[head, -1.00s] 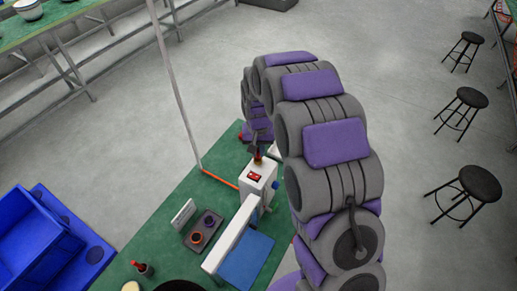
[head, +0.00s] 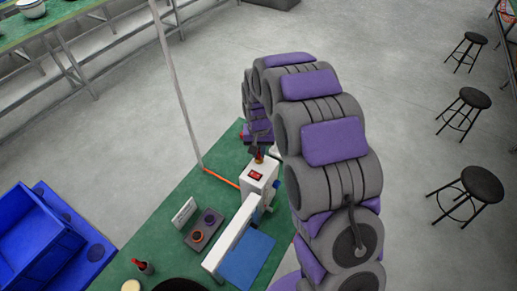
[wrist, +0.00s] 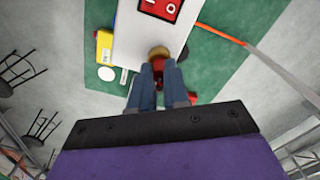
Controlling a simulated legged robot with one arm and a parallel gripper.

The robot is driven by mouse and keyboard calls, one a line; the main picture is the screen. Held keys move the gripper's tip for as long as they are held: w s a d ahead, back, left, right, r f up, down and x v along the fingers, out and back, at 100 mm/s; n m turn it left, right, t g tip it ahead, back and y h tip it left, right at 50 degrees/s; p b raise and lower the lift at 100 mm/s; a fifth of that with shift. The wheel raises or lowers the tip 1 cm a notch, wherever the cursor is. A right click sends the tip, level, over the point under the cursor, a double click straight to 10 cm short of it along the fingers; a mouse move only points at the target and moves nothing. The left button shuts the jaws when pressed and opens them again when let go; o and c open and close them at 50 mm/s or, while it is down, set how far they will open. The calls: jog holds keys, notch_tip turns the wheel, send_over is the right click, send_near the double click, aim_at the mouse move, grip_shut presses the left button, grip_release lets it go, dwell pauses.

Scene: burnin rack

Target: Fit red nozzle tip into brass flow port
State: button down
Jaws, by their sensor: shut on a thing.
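My gripper (wrist: 158,82) is shut on the red nozzle tip (wrist: 158,66), which shows between its fingers in the wrist view. The brass flow port (wrist: 159,52) is a round gold fitting right beyond the nozzle tip, at the end of a white device (wrist: 135,38). The two appear to meet, but I cannot tell whether the tip is inside the port. In the head view, the white device (head: 257,190) stands upright on the green bench with a red switch (head: 256,175) on top. My gripper (head: 257,151) is at its far end, small and partly hidden.
A grey tray (head: 192,239) with two round sockets lies left of the device, beside a white card (head: 184,212). A red-topped dark bottle (head: 142,267) stands nearer. A blue pad (head: 246,262), an orange strip (head: 221,178) and a thin pole (head: 180,90) are close by. A blue bin (head: 35,240) is at left.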

jog(key=shift+f, duration=0.6)
jog(key=c, duration=1)
grip_release()
jog(key=shift+c, duration=0.2)
notch_tip(320, 180, up, 17)
jog(key=shift+r, duration=0.15)
jog(key=s+d+f+b, duration=0.2)
jog(key=s+d+b, duration=0.1)
jog(key=s, duration=0.9)
jog(key=s+d+f+g+b, duration=0.1)
jog(key=s+d+f+b, duration=0.2)
jog(key=s, duration=1)
jog(key=s+d+f+b, duration=0.3)
jog(key=s+d+b, duration=0.1)
jog(key=s, duration=0.9)
jog(key=shift+d+f+n+g, duration=0.25)
jog(key=shift+d+n+g, duration=0.15)
jog(key=shift+d, duration=0.15)
